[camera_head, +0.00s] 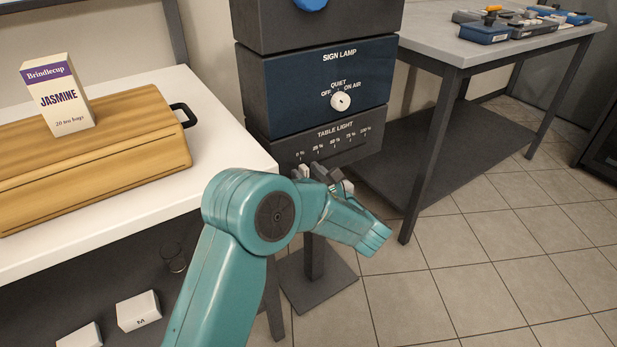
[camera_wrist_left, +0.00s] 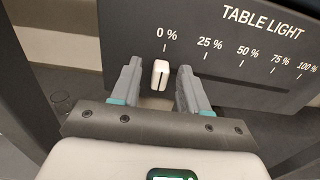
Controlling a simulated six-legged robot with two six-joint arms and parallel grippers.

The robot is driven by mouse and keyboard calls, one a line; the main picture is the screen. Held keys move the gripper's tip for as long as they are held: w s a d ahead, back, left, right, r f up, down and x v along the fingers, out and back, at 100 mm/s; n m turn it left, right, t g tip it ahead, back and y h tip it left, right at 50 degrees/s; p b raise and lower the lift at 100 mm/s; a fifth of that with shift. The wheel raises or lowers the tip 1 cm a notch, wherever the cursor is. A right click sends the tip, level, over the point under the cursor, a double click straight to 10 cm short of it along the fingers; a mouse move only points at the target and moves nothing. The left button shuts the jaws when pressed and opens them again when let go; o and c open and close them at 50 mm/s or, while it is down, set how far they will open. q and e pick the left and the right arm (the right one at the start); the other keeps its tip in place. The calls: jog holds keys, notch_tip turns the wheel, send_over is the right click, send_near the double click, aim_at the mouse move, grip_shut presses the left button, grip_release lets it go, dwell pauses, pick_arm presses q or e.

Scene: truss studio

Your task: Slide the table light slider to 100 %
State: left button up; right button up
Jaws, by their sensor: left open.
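The table light panel (camera_head: 350,144) is the lowest dark box of the stack in the head view, with marks from 0 % to 100 %. It also shows in the left wrist view (camera_wrist_left: 240,50). The slider's white knob (camera_wrist_left: 159,75) stands at the 0 % mark in the left wrist view. My left gripper (camera_wrist_left: 157,82) is open, with one finger on each side of the knob and a visible gap on both sides. In the head view my left gripper (camera_head: 322,176) is at the panel's lower left, and the arm hides part of it. My right gripper is not in view.
The sign lamp box (camera_head: 300,80) with a white round knob (camera_head: 340,101) sits above the panel. A white table (camera_head: 225,130) with a wooden bread box (camera_head: 130,150) and a tea box (camera_head: 60,95) is at the left. A grey table (camera_head: 440,40) stands at the right.

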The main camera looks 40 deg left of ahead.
pick_arm(q)
jog(key=shift+w+a, duration=0.15)
jog(key=shift+a, duration=0.1)
grip_shut()
